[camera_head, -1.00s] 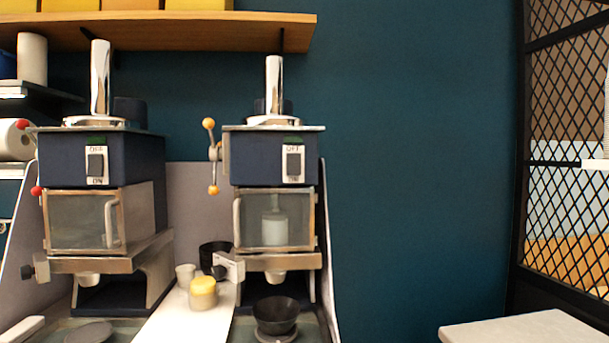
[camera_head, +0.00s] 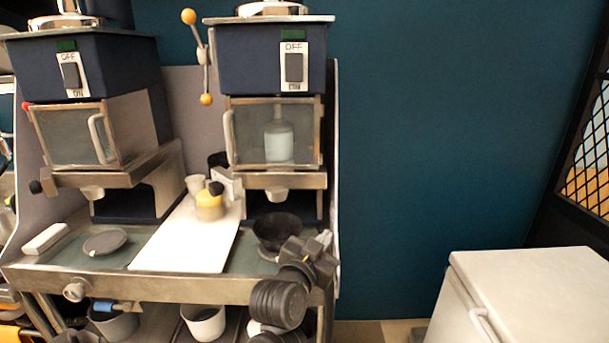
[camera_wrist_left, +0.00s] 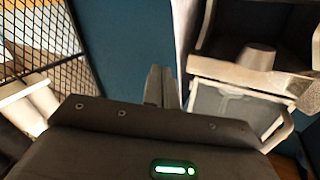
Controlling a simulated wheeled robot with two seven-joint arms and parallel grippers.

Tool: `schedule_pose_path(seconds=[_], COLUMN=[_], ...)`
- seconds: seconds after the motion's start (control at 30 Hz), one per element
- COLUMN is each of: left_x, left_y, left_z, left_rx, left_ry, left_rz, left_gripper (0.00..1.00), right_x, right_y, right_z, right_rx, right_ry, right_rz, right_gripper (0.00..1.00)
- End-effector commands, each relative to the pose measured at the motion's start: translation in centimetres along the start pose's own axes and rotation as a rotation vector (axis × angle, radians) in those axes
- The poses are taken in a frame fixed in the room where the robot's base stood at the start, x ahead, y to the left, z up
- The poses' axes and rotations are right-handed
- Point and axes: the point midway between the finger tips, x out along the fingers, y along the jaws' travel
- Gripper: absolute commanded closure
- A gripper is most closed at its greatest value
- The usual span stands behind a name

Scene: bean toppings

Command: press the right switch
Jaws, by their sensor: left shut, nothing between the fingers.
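The right switch (camera_head: 293,67) is a dark rocker on a white plate marked OFF and ON, on the dark blue front of the right machine (camera_head: 230,70). The left switch (camera_head: 71,75) is on the left machine (camera_head: 120,65). My left gripper (camera_head: 322,243) is shut and empty, low in front of the right machine's lower right side, well below the right switch. Its closed fingers also show in the left wrist view (camera_wrist_left: 160,86), with the machine's glass-fronted box (camera_wrist_left: 235,115) tilted at the right. My right gripper is not in view.
A black bowl (camera_head: 277,231) sits under the right machine's spout, close to my left gripper. A white board (camera_head: 185,247) holds a yellow-topped jar (camera_head: 209,206). A white chest (camera_head: 535,280) stands at right. The space before the blue wall (camera_head: 430,130) is free.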

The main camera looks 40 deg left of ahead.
Motion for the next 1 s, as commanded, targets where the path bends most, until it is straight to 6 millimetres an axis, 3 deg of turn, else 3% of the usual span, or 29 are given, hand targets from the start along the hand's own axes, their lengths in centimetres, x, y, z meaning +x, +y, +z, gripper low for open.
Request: schedule_pose_path(seconds=[0.03, 0.1, 0.2, 0.3, 0.4, 0.6, 1.0], left_x=[1.0, 1.7, 1.5, 0.6, -0.4, -1.6, -1.6], left_y=[-1.2, -2.8, -5.4, -7.8, -9.8, -11.7, -12.0], left_z=[-4.1, -9.0, -14.7, -18.8, -21.4, -23.5, -23.7], left_rx=[-0.008, -0.013, -0.028, -0.045, -0.06, -0.077, -0.076], left_ry=[0.105, 0.23, 0.374, 0.476, 0.54, 0.594, 0.596], left_rz=[-0.054, -0.132, -0.245, -0.349, -0.431, -0.51, -0.517], left_gripper=[1.0, 1.0, 1.0, 1.0, 1.0, 1.0, 1.0], right_x=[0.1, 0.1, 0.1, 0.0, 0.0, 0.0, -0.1], right_y=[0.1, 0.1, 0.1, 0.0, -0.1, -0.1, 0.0], right_z=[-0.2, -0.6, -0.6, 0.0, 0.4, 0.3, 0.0], right_rx=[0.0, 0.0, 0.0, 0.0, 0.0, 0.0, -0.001], right_ry=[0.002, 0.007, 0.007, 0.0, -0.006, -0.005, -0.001], right_rz=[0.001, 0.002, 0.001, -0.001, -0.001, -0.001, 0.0], right_gripper=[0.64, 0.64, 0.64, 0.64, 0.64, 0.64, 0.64])
